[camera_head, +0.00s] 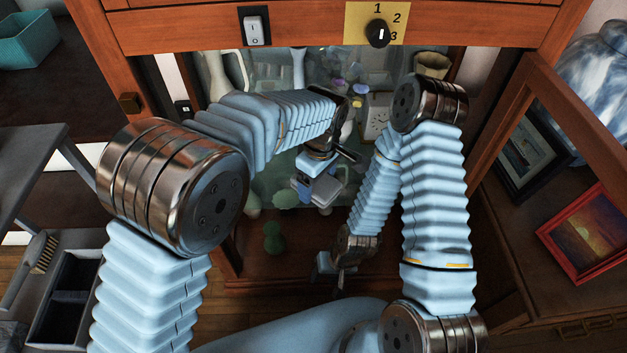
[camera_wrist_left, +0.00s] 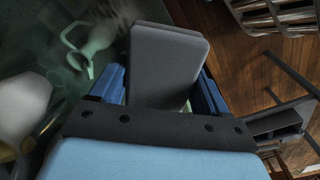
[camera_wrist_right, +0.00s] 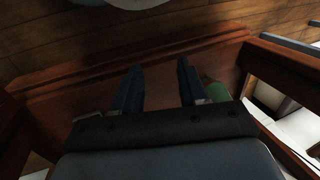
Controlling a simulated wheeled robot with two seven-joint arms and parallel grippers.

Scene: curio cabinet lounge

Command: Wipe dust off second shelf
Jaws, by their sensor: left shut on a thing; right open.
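My left gripper (camera_head: 316,183) is shut on a grey flat-faced block (camera_wrist_left: 168,65), which stands out between its blue fingers. In the head view it is inside the open cabinet, in front of the shelf with ornaments. The dusty-looking greenish glass shelf (camera_wrist_left: 45,70) shows beside the block in the left wrist view, with a pale green handled jug (camera_wrist_left: 92,42) and a white rounded piece (camera_wrist_left: 22,105) on that side. Whether the block touches the shelf I cannot tell. My right gripper (camera_wrist_right: 160,88) is open and empty, low at the cabinet front.
A small clock (camera_head: 376,124) and a beige pot (camera_head: 432,65) stand at the back right of the cabinet, partly behind my right arm. A green gourd-shaped ornament (camera_head: 273,238) stands low down. A brush (camera_head: 41,252) lies at the left. A three-position dial (camera_head: 378,33) is above.

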